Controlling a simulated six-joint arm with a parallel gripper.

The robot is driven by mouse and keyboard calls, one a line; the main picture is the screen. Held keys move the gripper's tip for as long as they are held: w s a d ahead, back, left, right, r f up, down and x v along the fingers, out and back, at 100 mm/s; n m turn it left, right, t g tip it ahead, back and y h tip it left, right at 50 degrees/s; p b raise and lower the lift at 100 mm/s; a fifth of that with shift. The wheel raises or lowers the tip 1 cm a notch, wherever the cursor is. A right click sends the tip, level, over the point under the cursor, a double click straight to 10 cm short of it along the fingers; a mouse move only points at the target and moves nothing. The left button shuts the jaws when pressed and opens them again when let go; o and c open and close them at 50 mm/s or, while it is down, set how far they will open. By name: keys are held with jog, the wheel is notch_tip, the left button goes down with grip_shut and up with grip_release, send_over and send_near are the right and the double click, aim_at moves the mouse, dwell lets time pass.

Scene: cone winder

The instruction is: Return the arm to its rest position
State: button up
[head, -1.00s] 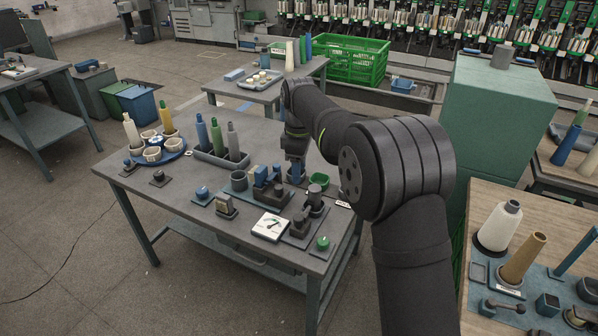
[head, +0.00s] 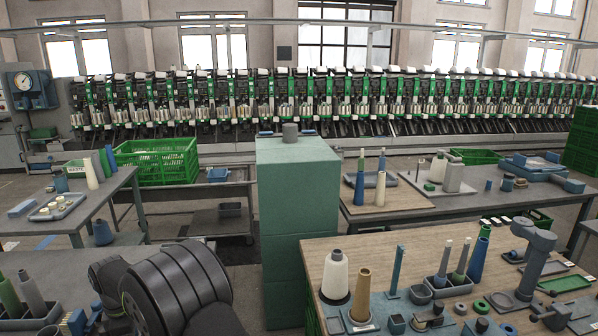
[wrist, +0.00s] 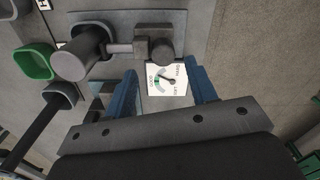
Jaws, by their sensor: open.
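In the wrist view my gripper (wrist: 161,75) has its two blue fingers spread wide apart, with nothing held between them. It hangs above the grey bench, and a white dial card (wrist: 166,79) shows below in the gap between the fingers. In the head view my black arm is in the lower left corner, bent low over the left bench. My gripper cannot be made out there.
In the wrist view a dark fixture with a round post (wrist: 81,57) lies just beyond the fingers, and a green cup (wrist: 36,62) is at left. In the head view a tall green cabinet (head: 298,185) stands between the left bench and a wooden-topped bench (head: 395,250) crowded with cones.

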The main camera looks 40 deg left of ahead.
notch_tip(320, 180, down, 4)
jog(key=shift+f, duration=0.2)
jog(key=shift+s+d, duration=0.2)
jog(key=shift+o, duration=0.5)
dwell(2.1)
